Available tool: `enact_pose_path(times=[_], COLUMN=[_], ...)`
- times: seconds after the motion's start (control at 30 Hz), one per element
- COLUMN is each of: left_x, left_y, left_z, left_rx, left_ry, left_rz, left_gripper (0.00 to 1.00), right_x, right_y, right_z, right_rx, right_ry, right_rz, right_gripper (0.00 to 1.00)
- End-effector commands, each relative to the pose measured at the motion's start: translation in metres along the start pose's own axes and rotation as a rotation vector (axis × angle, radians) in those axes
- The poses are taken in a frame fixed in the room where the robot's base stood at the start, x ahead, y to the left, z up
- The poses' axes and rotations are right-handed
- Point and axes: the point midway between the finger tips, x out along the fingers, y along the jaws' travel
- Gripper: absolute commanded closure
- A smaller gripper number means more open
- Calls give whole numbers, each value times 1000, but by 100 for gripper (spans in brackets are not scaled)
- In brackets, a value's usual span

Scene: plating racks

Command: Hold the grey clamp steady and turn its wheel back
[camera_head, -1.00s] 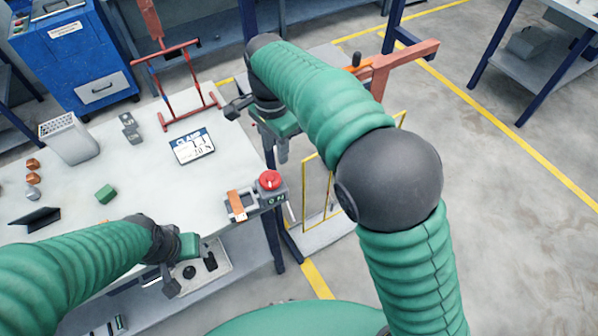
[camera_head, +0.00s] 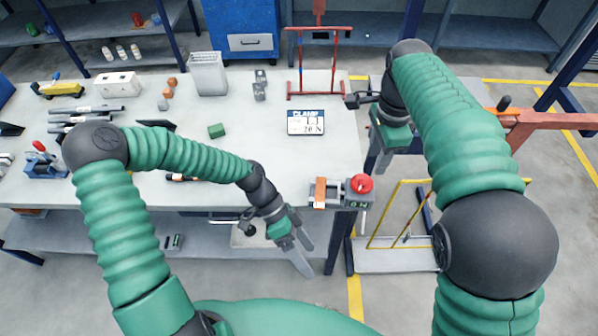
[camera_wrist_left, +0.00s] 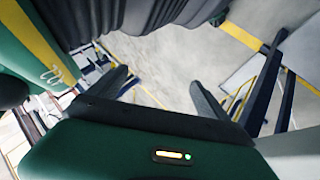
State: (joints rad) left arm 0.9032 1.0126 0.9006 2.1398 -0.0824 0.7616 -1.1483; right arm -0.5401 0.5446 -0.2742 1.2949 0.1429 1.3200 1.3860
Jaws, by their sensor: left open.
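A grey clamp (camera_head: 344,193) sits at the right front corner of the white table, with an orange block (camera_head: 320,191) at its left part. A round red piece (camera_head: 361,184) tops its right part; I cannot tell for sure that this is the wheel. My left gripper (camera_head: 306,257) is open and empty, in front of and below the table edge, left of and apart from the clamp. Its spread fingers also show in the left wrist view (camera_wrist_left: 165,98). My right gripper (camera_head: 384,158) hangs above and right of the clamp, apart from it; its fingers overlap in view.
A sign reading CLAMP (camera_head: 306,122) lies behind the clamp. A red frame (camera_head: 318,70) stands farther back, with a green block (camera_head: 216,131) to the left. A yellow frame (camera_head: 400,213) and an orange beam (camera_head: 540,125) are at the right.

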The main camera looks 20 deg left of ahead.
Motion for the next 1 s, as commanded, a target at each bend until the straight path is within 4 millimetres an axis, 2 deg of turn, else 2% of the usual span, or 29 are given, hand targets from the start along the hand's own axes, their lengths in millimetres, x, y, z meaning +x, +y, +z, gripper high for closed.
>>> enact_pose_path(times=[0.1,0.17,0.2,0.3,0.4,0.5,0.63,0.77,0.87,1.0], left_x=[-31,-53,-72,-114,-138,-156,-167,-164,-152,-126], left_y=[-5,-8,-14,-28,-56,-72,-79,-81,-84,-89], left_z=[-39,-55,-65,-78,-82,-83,-80,-80,-88,-107], left_rx=[225,337,400,525,523,524,523,523,524,524], left_ry=[242,354,419,542,540,547,553,556,556,555], left_rz=[36,21,-17,-121,-248,-327,-364,-360,-357,-355], left_gripper=[11,11,11,11,11,11,11,11,11,11], right_x=[0,0,0,0,1,1,1,0,0,0], right_y=[-1,0,0,1,2,3,2,0,0,0], right_z=[4,3,2,-2,-6,-8,-5,0,0,0], right_rx=[-4,-4,-3,-3,-2,-2,-2,-3,-3,-3], right_ry=[1,1,0,-3,-6,-7,-5,-2,-2,-2], right_rz=[1,0,0,-1,-2,-2,-2,-1,0,0], right_gripper=[64,64,64,64,64,64,64,64,64,64])
